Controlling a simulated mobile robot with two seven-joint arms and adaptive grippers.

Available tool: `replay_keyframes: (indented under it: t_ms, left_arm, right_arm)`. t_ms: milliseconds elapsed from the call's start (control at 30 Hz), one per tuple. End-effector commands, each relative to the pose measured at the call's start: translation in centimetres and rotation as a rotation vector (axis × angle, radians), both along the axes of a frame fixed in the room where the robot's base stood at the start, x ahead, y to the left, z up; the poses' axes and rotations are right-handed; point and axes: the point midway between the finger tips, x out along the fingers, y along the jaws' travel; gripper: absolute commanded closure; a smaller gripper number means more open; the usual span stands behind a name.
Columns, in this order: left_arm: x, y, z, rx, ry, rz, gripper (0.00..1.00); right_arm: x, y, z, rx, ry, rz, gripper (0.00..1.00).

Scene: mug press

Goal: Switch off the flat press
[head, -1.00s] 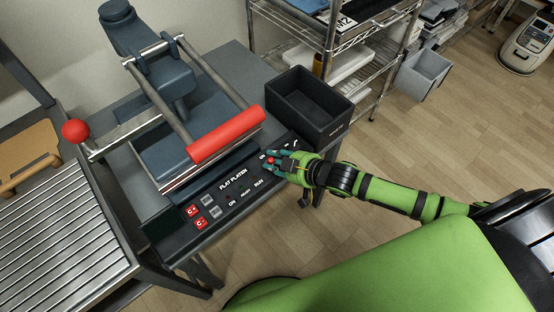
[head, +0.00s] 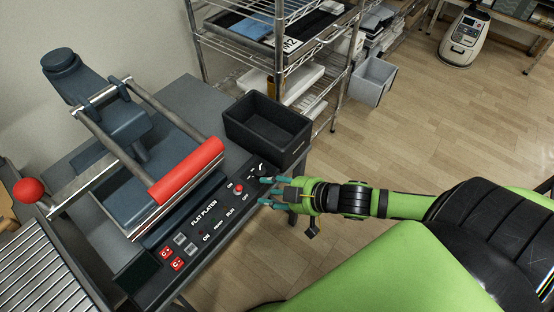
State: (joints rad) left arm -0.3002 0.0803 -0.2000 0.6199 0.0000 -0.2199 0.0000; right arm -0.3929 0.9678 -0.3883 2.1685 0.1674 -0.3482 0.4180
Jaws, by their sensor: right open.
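The flat press (head: 132,170) stands on a dark grey table at the left, with its red-sleeved handle bar (head: 187,170) lying across its front. Its sloped front control panel (head: 202,234) reads FLAT PLATEN and carries red and grey buttons. A red knob (head: 239,188) sits at the panel's right end, between the ON and OFF labels. My right gripper (head: 264,191) is open and empty, its teal fingertips just right of the red knob and apart from it. Whether the knob is on or off is too small to tell. My left gripper is not in view.
A black open bin (head: 266,132) stands on the table behind the panel's right end. A slatted conveyor (head: 40,270) is at the lower left. Open floor lies to the right.

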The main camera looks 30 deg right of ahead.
Motion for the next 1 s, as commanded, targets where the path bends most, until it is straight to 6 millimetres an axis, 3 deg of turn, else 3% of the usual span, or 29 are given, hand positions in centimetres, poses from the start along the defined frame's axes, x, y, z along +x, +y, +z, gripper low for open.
replay_keyframes:
  t_ms: [233, 833, 933, 1000]
  left_arm:
    - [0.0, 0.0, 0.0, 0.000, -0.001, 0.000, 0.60]
    - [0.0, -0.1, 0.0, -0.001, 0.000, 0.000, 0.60]
    - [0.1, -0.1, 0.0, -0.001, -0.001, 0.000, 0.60]
    - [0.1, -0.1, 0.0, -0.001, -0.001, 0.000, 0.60]
  right_arm:
    - [-1.2, -0.7, 0.9, 0.000, -0.001, 0.003, 0.57]
    - [-1.3, -0.8, 0.9, -0.001, -0.002, 0.000, 0.57]
    - [-0.8, -1.8, -0.3, -0.016, 0.006, -0.030, 0.57]
    - [-0.3, -3.6, -2.5, -0.041, 0.020, -0.080, 0.57]
